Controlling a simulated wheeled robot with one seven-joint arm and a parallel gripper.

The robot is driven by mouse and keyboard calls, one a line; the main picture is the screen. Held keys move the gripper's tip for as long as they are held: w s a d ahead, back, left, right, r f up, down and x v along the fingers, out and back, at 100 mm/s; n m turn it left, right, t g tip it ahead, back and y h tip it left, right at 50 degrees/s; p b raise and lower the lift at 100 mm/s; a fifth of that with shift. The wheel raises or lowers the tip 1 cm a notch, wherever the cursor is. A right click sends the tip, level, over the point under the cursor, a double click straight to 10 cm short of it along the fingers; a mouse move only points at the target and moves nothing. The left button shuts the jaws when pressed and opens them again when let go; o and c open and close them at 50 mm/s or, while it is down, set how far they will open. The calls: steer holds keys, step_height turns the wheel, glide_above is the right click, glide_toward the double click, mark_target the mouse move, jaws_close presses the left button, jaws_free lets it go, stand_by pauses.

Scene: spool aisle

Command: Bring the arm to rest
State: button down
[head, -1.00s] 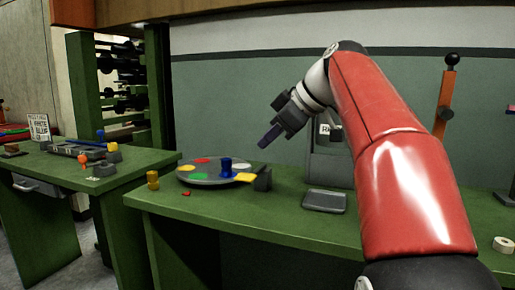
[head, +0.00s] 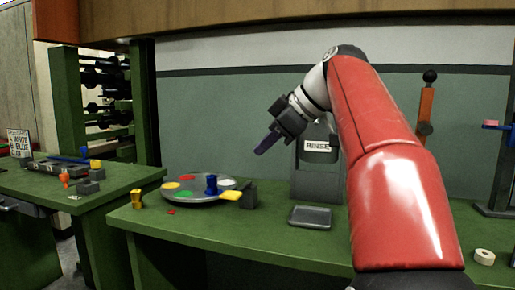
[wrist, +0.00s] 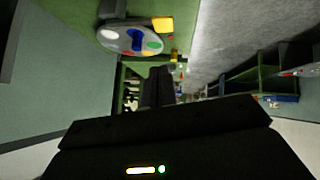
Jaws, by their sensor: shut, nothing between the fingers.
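My gripper (head: 266,144) is at the end of my red arm, in the air above the green bench and in front of the grey-green wall. Its fingers are together and hold nothing. It points down and to the left, above and to the right of the round colour-spotted tray. In the wrist view my gripper (wrist: 158,88) shows dark at the middle, and nothing shows between its fingers.
The round tray (head: 190,201) bears a blue spool (head: 211,185). A yellow spool (head: 136,198) stands left of it. A grey rinse station (head: 318,170) and a shallow grey tray (head: 310,217) are right. A tape roll (head: 484,257) lies at the right. A second green bench (head: 110,186) stands left.

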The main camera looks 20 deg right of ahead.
steer(key=s+a+f+m+h, duration=0.1)
steer(key=s+f+m+h, duration=0.1)
steer(key=s+f+m, duration=0.2)
steer(key=s+a+f+m+g+h, duration=0.1)
steer(key=s+f+m, duration=0.3)
steer(key=s+f, duration=0.7)
steer(key=s+a+f+m+h, duration=0.2)
steer(key=s+f, duration=0.6)
steer(key=f, duration=1)
steer(key=shift+f+m+g+h, duration=0.3)
steer(key=shift+f+m+h, duration=0.15)
steer(key=shift+m, duration=0.55)
